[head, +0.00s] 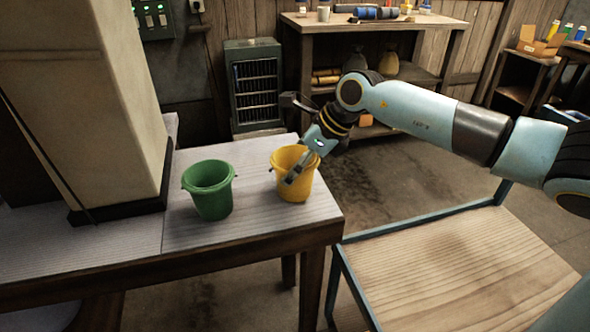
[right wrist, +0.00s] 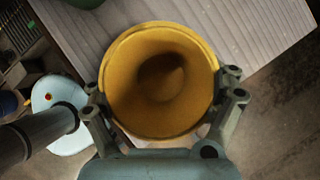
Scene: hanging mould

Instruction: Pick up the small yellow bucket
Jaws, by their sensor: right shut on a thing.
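The small yellow bucket (head: 296,186) stands upright at the right end of the wooden table, close to its right edge. My right gripper (head: 296,170) reaches down to it from the right and is shut on it. In the right wrist view the yellow bucket (right wrist: 160,80) is seen from above, with the fingers of my right gripper (right wrist: 165,95) on either side of it. The bucket looks empty inside. Its base appears to be on the table top; a small gap cannot be ruled out. My left gripper is not in view.
A green bucket (head: 211,190) stands left of the yellow one on the table (head: 250,236). A large pale pillar (head: 105,100) rises further left. A low wooden-topped bench (head: 455,265) with a blue frame stands at the right. A workbench (head: 375,25) is at the back.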

